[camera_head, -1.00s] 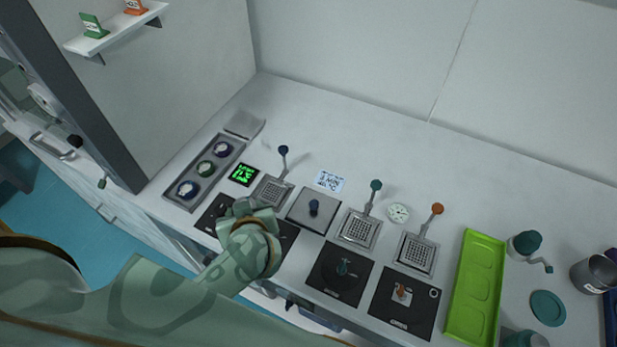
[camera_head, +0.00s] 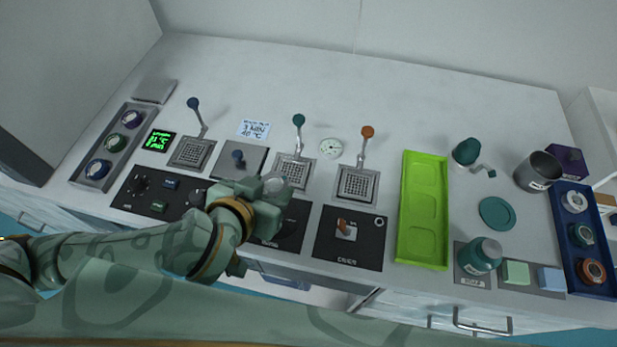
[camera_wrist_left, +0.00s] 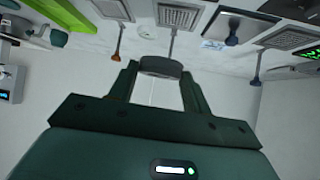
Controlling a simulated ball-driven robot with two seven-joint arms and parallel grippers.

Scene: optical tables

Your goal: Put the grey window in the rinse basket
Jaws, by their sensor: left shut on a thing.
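My left gripper (camera_head: 262,188) is shut on a grey round disc, the grey window (camera_head: 274,182). In the left wrist view the window (camera_wrist_left: 160,67) sits between the two fingertips (camera_wrist_left: 160,80), held clear of the bench. The gripper is above the front edge of the middle basket. Three square mesh baskets stand in a row, with handles ending in a blue knob (camera_head: 192,153), a green knob (camera_head: 291,170) and an orange knob (camera_head: 357,184). I cannot tell from any label which is the rinse basket. My right gripper is out of view.
A lidded square box (camera_head: 226,166) stands between the blue and green baskets. Black panels (camera_head: 348,252) lie in front. A lime tray (camera_head: 422,238), a teal bottle (camera_head: 480,256) and a blue rack (camera_head: 568,235) are on the right. The rear bench is clear.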

